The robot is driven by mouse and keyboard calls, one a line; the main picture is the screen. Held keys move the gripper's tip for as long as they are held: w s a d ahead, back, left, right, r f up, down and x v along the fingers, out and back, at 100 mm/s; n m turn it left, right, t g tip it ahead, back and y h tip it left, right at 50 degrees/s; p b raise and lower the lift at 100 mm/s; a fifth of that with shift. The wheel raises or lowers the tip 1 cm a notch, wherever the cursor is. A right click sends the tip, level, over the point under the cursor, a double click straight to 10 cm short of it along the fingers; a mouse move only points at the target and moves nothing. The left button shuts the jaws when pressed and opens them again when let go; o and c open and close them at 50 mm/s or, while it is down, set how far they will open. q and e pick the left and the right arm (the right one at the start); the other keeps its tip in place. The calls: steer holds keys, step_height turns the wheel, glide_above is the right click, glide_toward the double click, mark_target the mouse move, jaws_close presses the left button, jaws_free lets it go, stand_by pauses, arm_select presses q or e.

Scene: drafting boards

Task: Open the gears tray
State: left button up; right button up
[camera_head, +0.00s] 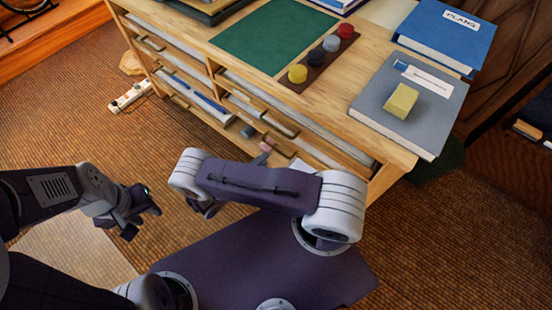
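No label reading gears is legible, so I cannot tell which one is the gears tray. A tray on the left (195,96) shows blue and white contents. The lower right trays are partly covered by my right arm. My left gripper (143,221) is over the floor left of the cabinet, apart from it, with its dark fingers spread and nothing between them. My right arm is folded in front of the cabinet and hides its gripper.
On the cabinet top are a green mat (270,38), a rack of colored jars (325,52), a grey book (390,108) with a yellow block (401,100), and a blue binder (447,36). A power strip (130,96) lies on the floor at left.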

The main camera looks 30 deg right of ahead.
mark_target(276, 149)
steer(key=shift+n+t, duration=0.4)
steer(key=shift+n, duration=0.2)
steer(key=x, duration=0.6)
steer(key=f+b+x, duration=0.1)
steer(key=x, duration=0.2)
steer(key=shift+w, duration=0.1)
steer(key=shift+r, duration=0.1)
jaws_close()
steer(key=shift+a, duration=0.1)
stand_by(0.5)
